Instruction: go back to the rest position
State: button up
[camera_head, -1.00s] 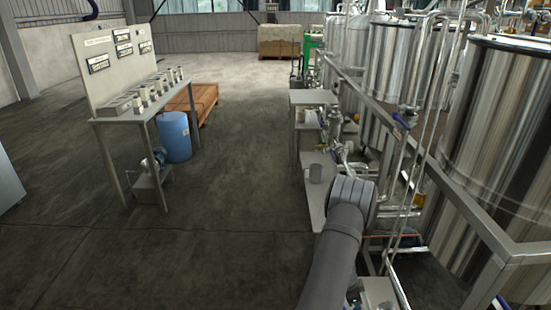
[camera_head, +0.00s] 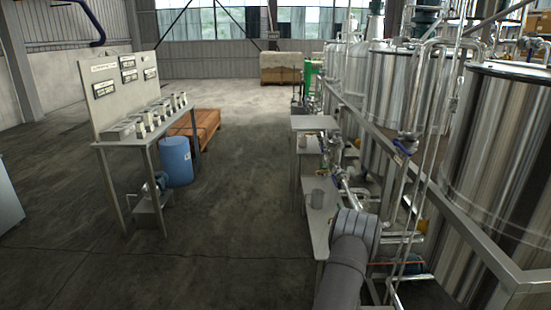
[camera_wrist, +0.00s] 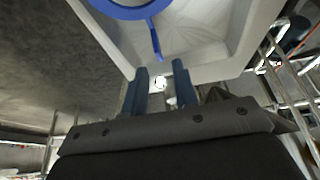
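My gripper (camera_wrist: 160,68) shows in the wrist view. Its two blue fingers stand apart with a gap between them, and nothing is held in the gap. Just beyond the fingertips is a pale, tray-like surface (camera_wrist: 215,35) with a blue ring and a thin blue handle-like bar (camera_wrist: 155,38). I cannot tell whether the fingers touch it. In the head view my grey arm reaches up from the bottom edge, right of centre, and the gripper itself is hidden.
Steel tanks (camera_head: 500,150) and pipes, with a metal rail (camera_head: 455,225), stand close on the right. A table (camera_head: 125,140), a blue drum (camera_head: 175,160) and a pallet (camera_head: 205,128) stand left. The middle floor is clear.

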jog(key=v, duration=1.1)
jog(key=x, duration=1.2)
jog(key=shift+f, duration=0.1)
notch_tip(320, 180, up, 4)
jog(key=shift+r, duration=0.15)
jog(key=s+d+r, duration=0.5)
jog(key=s+r, duration=0.2)
jog(key=s, duration=0.3)
jog(key=s+d+r+m+g, duration=0.1)
jog(key=s+d+r+m, duration=0.3)
jog(key=s+d+r, duration=0.3)
jog(key=s+d+r+m+g+y, duration=0.1)
jog(key=s+d+r+m, duration=0.4)
jog(key=d+r, duration=0.8)
jog(key=s+d+g, duration=0.1)
jog(key=s+d, duration=0.1)
jog(key=shift+s+d, duration=0.15)
jog(key=shift+s, duration=0.15)
jog(key=shift+w+f, duration=0.1)
jog(key=w+a+f+n+t, duration=0.1)
jog(key=w+a+f+n, duration=0.4)
jog(key=w+a+f, duration=0.5)
notch_tip(320, 180, down, 3)
jog(key=shift+w+a+f+n+t+h, duration=0.2)
jog(key=shift+w+a+n+t+h, duration=0.15)
jog(key=shift+a, duration=0.9)
